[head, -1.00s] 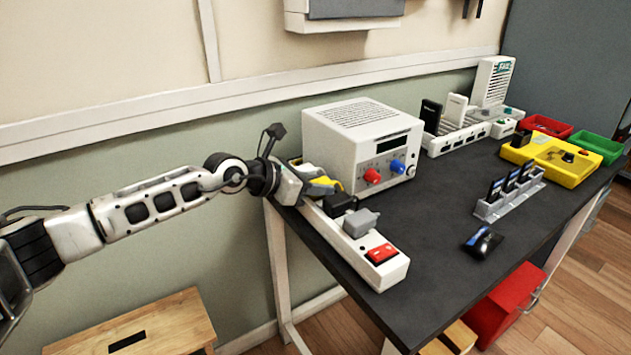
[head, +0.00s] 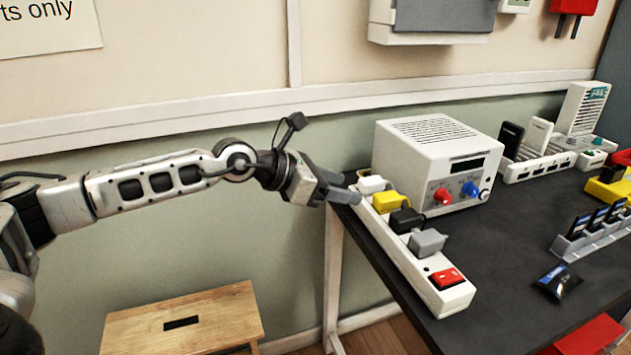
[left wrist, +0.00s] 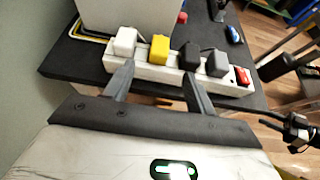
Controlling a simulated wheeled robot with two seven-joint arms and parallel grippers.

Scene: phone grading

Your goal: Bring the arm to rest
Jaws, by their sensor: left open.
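My left gripper (head: 350,188) is open and empty, just off the left end of the white power strip (head: 402,243) at the table's edge. The strip holds a white plug (head: 372,185), a yellow plug (head: 390,201), a black plug (head: 407,221) and a grey plug (head: 428,242), with a red switch (head: 447,279) at its near end. In the left wrist view, my two fingers (left wrist: 157,70) are spread apart, pointing toward the strip, with the plugs beyond them.
A white power supply (head: 437,160) stands behind the strip on the dark table (head: 497,240). A rack of cards (head: 592,232) and a dark packet (head: 557,282) lie right. A wooden stool (head: 183,322) stands below my left arm. Open air lies left of the table.

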